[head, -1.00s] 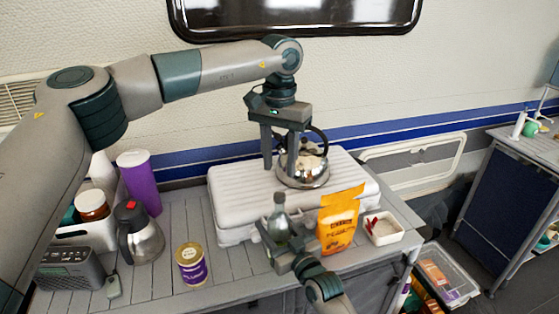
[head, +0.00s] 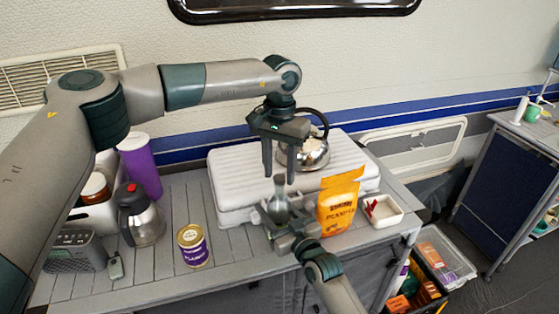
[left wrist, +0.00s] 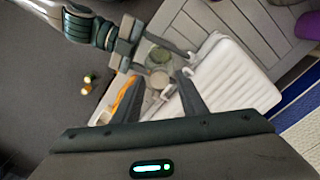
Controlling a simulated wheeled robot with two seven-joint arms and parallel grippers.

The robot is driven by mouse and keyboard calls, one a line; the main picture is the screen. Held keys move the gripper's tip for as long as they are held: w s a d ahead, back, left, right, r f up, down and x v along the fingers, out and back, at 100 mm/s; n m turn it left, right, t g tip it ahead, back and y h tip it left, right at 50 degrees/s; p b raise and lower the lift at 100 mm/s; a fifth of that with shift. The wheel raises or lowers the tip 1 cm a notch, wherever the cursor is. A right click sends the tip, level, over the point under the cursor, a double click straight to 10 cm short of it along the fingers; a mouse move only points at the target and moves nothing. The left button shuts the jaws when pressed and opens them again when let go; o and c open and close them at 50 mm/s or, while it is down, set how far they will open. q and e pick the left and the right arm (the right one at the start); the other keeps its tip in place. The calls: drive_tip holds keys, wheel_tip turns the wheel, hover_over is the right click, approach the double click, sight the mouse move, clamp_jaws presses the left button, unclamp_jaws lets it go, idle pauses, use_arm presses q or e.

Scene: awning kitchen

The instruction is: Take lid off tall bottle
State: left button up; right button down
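The tall bottle (head: 278,209) is dark, clear glass with a round body and a narrow neck. It stands upright at the front edge of the white case, with its greyish lid (head: 279,180) on top. My right gripper (head: 284,227) comes from the front and has its fingers on both sides of the bottle's body. My left gripper (head: 279,178) points down, open and empty, with its fingertips around the height of the lid. In the left wrist view the bottle (left wrist: 158,56) and the round lid (left wrist: 160,79) show beyond my open left fingers.
A steel kettle (head: 312,155) sits on the white case (head: 231,172) just behind. An orange bag (head: 339,205) stands close on the right, beside a small white tray (head: 391,219).

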use_arm(q)
drive_tip(key=shift+f, duration=0.1)
drive_tip(key=shift+c, duration=0.3)
clamp_jaws()
